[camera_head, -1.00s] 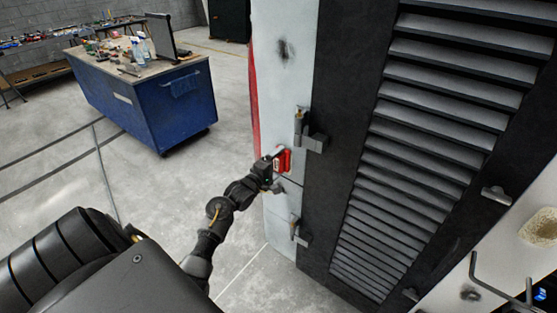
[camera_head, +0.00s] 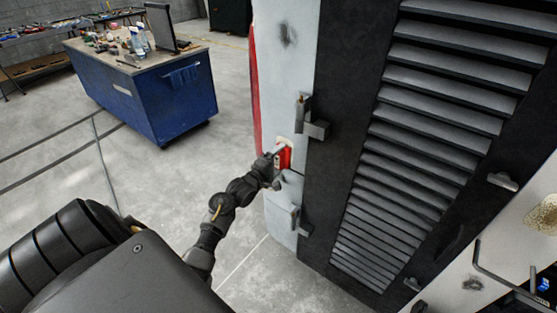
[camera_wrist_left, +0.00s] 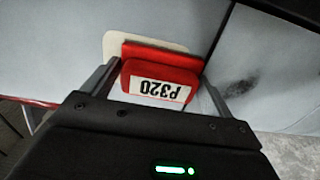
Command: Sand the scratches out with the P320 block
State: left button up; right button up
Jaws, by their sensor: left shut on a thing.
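The red P320 block (camera_head: 284,158) is in my left gripper (camera_head: 276,163), at the pale panel left of the black louvred section. In the left wrist view the block (camera_wrist_left: 158,82) sits between the two fingers, its white label upside down. A cream patch (camera_wrist_left: 113,45) shows behind the block; I cannot tell whether block and panel touch. A dark scuffed mark (camera_wrist_left: 238,88) lies right of the block in the wrist view. Another dark scuff (camera_head: 288,35) is high on the pale panel in the head view. My right gripper is out of view.
A latch (camera_head: 312,122) stands out right above the block, and another (camera_head: 297,222) is below it. A blue workbench (camera_head: 150,95) with tools and bottles stands at the left. Open concrete floor lies between. A beige patch (camera_head: 543,214) is at the far right.

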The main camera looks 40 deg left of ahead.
aim_at(279, 168)
pick_arm(q)
jog(key=shift+f+b, duration=0.75)
jog(key=shift+f, duration=1.05)
jog(key=shift+a+r+p, duration=0.15)
jog(key=shift+r+p, duration=0.3)
jog(key=shift+p, duration=0.25)
notch_tip(279, 168, up, 3)
jog(key=p, duration=0.3)
jog(key=shift+w+r, duration=0.1)
jog(key=shift+r, duration=0.1)
jog(key=shift+r+p, duration=0.5)
jog(key=shift+r, duration=3)
jog(key=shift+f, duration=0.1)
